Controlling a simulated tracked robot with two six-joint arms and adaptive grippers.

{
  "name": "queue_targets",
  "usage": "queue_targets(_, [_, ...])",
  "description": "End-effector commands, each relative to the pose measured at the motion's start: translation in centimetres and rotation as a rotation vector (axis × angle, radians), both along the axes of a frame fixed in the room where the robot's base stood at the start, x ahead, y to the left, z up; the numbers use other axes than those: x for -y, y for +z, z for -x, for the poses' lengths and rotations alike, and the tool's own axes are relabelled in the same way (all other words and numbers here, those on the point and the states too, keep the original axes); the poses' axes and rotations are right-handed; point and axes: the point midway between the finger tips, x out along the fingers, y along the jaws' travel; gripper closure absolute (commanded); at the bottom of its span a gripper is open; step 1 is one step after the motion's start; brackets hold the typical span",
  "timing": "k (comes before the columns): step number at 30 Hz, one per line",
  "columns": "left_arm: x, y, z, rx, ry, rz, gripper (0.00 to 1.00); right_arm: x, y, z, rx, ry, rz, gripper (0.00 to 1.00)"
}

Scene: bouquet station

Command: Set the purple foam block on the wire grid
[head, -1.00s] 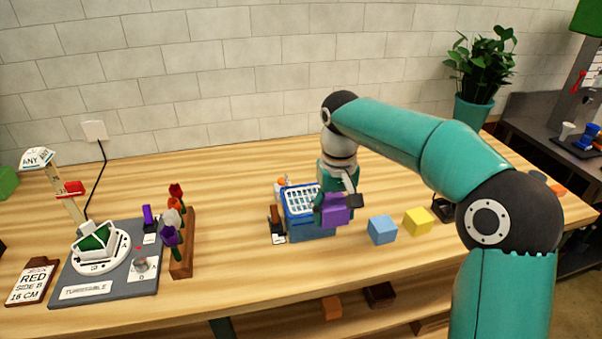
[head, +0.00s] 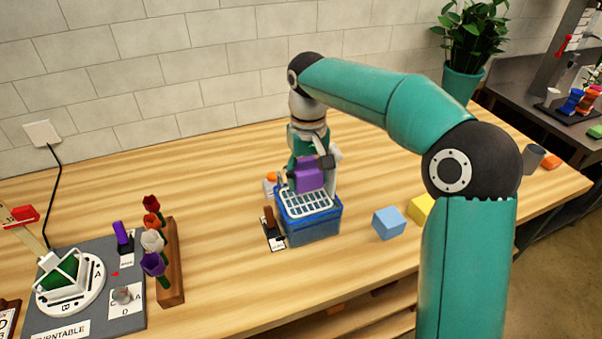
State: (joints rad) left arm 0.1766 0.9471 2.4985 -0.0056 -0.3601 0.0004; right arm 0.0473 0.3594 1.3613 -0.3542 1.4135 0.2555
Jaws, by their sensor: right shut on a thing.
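The purple foam block (head: 308,176) is held in my right gripper (head: 311,165), which is shut on it. The block is over the back part of the white wire grid (head: 306,204), which lies on top of a blue bin (head: 314,230). I cannot tell whether the block touches the grid. The gripper and block hide the grid's back edge. My left gripper is not in view.
A blue block (head: 388,223) and a yellow block (head: 421,209) are on the table right of the bin. A small dark tool on a card (head: 271,229) is left of it. A wooden rack with flowers (head: 172,270) and a turntable (head: 70,287) are further left.

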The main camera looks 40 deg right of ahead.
Motion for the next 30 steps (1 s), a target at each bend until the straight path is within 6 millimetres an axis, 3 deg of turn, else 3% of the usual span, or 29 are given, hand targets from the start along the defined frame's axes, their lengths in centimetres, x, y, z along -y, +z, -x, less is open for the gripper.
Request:
queue_targets(18, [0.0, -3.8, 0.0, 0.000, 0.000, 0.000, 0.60, -0.5, -3.7, -0.4, -0.001, 0.013, 0.000, 0.54])
queue_targets(30, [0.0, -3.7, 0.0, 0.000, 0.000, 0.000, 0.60, -0.6, -4.1, -0.4, -0.001, 0.013, 0.000, 0.54])
